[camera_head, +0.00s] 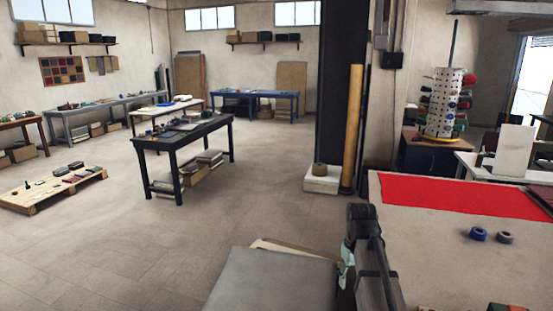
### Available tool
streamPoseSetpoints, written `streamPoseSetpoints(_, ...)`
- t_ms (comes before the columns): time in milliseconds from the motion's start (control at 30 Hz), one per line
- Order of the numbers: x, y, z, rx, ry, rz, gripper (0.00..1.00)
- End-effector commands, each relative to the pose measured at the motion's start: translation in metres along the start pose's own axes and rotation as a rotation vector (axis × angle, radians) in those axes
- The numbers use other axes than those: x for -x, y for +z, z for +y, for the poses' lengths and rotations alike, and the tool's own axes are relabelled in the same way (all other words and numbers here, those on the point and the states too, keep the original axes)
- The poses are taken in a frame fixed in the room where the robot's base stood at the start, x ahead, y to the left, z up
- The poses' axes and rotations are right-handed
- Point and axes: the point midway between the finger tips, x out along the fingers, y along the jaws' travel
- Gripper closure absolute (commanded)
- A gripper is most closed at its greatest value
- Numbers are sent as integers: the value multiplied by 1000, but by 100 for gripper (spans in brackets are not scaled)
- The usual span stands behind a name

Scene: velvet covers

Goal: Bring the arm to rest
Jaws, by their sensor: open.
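A dark jointed shape stands at the lower middle right of the head view, against the near edge of the pale worktable (400,215). It may be part of my own arm; I cannot be sure. I cannot make out my gripper or its fingertips in this view. Nothing held can be seen.
A red cloth (455,195) lies on the worktable, with a blue roll (478,234) and a grey roll (505,238) nearby. A grey-topped stack (270,282) is at the bottom. A black table (185,133) and a pallet (50,190) stand farther left, with open floor around them.

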Motion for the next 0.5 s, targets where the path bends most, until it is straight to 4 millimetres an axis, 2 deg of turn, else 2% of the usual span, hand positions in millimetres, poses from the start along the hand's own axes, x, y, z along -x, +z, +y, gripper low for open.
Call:
streamPoseSetpoints(267,-63,11,-8,-17,-13,-46,50)
streamPoseSetpoints(367,-93,19,-12,-26,-20,-70,50)
streamPoseSetpoints(500,-150,37,-22,-43,-31,-115,50)
